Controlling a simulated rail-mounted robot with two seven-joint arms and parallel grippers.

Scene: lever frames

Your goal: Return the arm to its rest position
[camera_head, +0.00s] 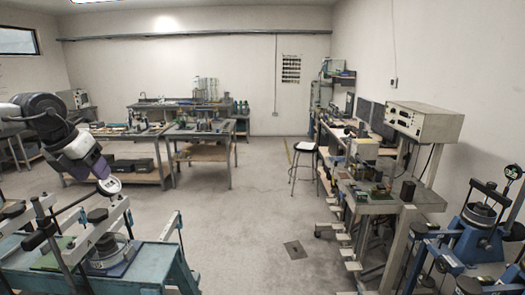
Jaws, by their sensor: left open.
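My left arm comes in from the left edge, dark with a purple and white wrist. My left gripper (108,186) points down at the end of it, small in the picture, above a teal lever frame (150,276) in the lower left. It holds nothing that I can see, and a gap seems to lie between it and the frame. The frame carries several grey upright levers and a dark knob-topped part. My right gripper and right arm are not in view.
A blue frame (478,245) with black levers stands at the lower right. A long workbench with a grey instrument box (424,121) runs along the right wall. Worktables (203,152) and a stool (305,148) stand farther back. The middle floor (255,208) is clear.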

